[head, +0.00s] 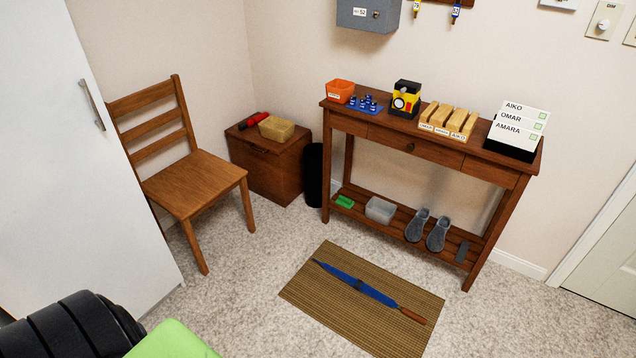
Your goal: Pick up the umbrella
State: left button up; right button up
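A closed blue umbrella (356,283) with a brown wooden handle lies flat on a brown woven mat (330,313) on the carpet. Its tip points to the upper left and its handle to the lower right. A dark band wraps its middle. Neither of my grippers shows in the head view.
A wooden chair (196,182) and a wooden chest (268,165) are at left. A black cylindrical bin (313,175) stands beside the table. Carpet around the mat is clear.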

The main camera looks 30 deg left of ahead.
aim_at(359, 285)
jog(key=u, duration=0.3)
jog(key=i+l+u, duration=0.15)
jog(key=l, duration=0.15)
jog(key=i+l+u, duration=0.35)
jog(key=l, duration=0.25)
jog(key=l+u, duration=0.15)
jog(key=l, duration=0.2)
jog(key=i+l+u, duration=0.2)
jog(key=l, duration=0.15)
jog(key=k, duration=0.05)
